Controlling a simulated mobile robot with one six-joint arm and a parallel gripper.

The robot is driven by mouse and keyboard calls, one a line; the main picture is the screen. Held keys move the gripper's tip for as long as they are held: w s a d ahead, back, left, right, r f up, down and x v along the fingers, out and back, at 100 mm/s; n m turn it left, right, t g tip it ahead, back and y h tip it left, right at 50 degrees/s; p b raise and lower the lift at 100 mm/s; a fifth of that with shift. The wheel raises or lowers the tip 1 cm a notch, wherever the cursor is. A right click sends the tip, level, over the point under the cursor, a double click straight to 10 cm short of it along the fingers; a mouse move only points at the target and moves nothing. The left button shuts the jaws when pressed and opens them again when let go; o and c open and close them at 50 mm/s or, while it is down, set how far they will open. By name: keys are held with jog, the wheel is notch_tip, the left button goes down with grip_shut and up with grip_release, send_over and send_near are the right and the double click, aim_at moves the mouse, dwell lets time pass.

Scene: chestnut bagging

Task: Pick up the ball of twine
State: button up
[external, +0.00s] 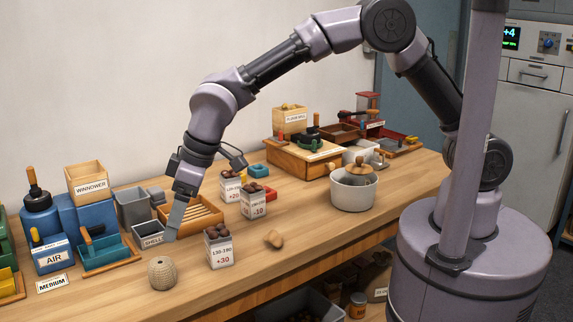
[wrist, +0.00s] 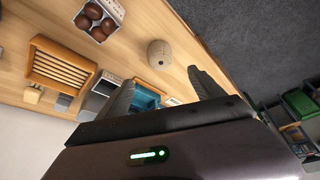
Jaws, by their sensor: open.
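The ball of twine (external: 162,273) is a tan, ribbed ball standing on the wooden bench near its front edge, at the lower left of the external view. In the wrist view the ball of twine (wrist: 159,53) lies on the bench beyond my fingertips, near the bench edge. My gripper (external: 172,232) points down above the bench, behind and slightly right of the ball, apart from it. In the wrist view my gripper (wrist: 163,88) shows two spread fingers with nothing held between them.
A slatted wooden tray (external: 205,212), a shell bin (external: 150,238) and a blue tray (external: 108,252) are close behind.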

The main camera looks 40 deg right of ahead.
aim_at(163, 263)
jog(key=b+x, duration=0.2)
jog(key=x, duration=0.6)
jog(key=shift+f, duration=0.15)
jog(key=b+x, duration=0.1)
jog(key=x, duration=0.1)
jog(key=b+x, duration=0.2)
jog(key=x, duration=0.1)
jog(key=shift+s+d+f, duration=0.1)
jog(key=shift+s+f, duration=0.1)
jog(key=shift+w+f, duration=0.1)
jog(key=shift+c, duration=0.7)
jog(key=c, duration=1.3)
